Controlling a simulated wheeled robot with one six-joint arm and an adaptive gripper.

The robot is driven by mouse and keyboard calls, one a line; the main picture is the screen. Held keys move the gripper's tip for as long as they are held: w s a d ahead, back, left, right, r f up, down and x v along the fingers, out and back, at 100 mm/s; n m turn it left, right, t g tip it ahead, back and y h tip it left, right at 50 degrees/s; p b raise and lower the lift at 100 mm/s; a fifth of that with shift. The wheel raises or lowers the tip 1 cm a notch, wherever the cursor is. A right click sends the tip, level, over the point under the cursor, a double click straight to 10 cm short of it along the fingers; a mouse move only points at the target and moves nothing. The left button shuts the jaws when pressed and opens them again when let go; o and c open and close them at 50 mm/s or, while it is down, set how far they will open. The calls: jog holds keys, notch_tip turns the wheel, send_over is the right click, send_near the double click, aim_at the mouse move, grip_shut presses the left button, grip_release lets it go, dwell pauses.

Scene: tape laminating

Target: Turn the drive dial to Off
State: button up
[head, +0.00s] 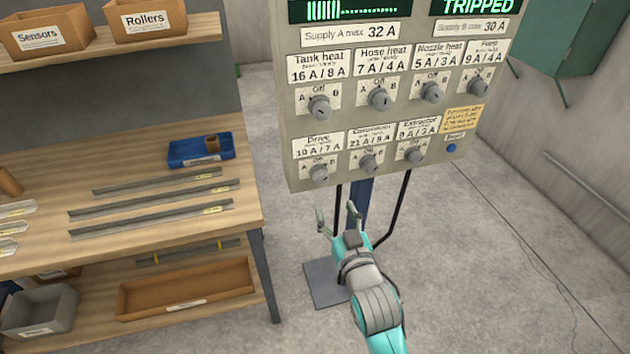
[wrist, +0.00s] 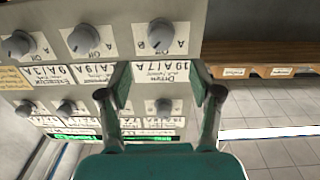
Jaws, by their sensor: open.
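In the wrist view, which is upside down, the drive dial (wrist: 160,36) is at the upper middle. My gripper (head: 337,218) is open and empty, below and in front of the panel. In the wrist view its fingertips (wrist: 160,83) stand apart, with the dial beyond the gap.
The combustion-like labelled dial (head: 368,163) and extractor dial (head: 414,152) sit to the right in the same row. Several dials form the row above. A display reads "TRIPPED" (head: 478,6). A blue button (head: 452,148) is at lower right. A wooden workbench (head: 245,210) stands left.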

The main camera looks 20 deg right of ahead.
aim_at(322, 182)
jog(key=w, duration=1.1)
jog(key=shift+w+r, duration=0.1)
jog(key=shift+r, duration=0.05)
jog(key=c, duration=1.1)
jog(key=shift+c, duration=0.2)
